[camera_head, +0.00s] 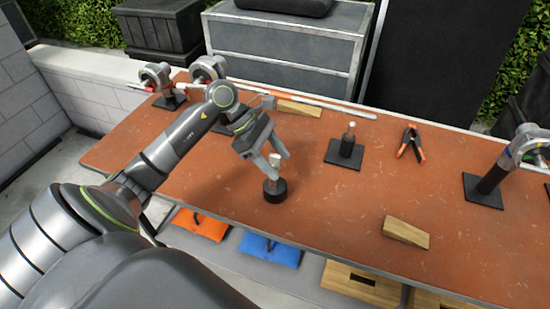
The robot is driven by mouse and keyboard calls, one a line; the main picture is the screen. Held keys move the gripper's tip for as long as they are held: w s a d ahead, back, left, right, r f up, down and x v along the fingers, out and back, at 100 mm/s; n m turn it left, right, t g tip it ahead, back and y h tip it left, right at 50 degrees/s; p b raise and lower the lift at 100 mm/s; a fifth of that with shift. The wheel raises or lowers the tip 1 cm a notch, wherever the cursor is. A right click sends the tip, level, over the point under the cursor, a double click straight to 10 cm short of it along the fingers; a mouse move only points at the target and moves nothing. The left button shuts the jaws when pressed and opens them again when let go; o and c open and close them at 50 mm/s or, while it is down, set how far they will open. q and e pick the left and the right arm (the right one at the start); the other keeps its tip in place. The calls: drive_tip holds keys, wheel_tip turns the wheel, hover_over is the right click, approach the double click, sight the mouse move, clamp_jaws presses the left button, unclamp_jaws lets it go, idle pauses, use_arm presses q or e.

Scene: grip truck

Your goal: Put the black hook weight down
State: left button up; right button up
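The black hook weight (275,191) is a short dark cylinder with a pale upright top piece. It appears to stand upright on the reddish-brown table (320,225), near the front edge. My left gripper (276,163) is above it, with its fingers spread to either side of the pale top. The fingers look open, with a visible gap on the right side of the top. Whether the left finger touches the top is hard to tell. My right gripper is not in view.
Orange (200,224) and blue (270,248) bags lie below the table.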

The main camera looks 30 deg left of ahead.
use_arm(q)
drive_tip(key=shift+r, duration=0.1)
drive_tip(key=shift+r+p, duration=0.15)
drive_tip(key=shift+p, duration=0.2)
drive_tip(key=shift+a+r+b, duration=0.1)
drive_tip(key=shift+a+b, duration=0.2)
drive_tip(key=shift+b, duration=0.05)
drive_tip(key=b+v, duration=0.3)
drive_tip(key=v, duration=0.8)
drive_tip(key=shift+r, duration=0.2)
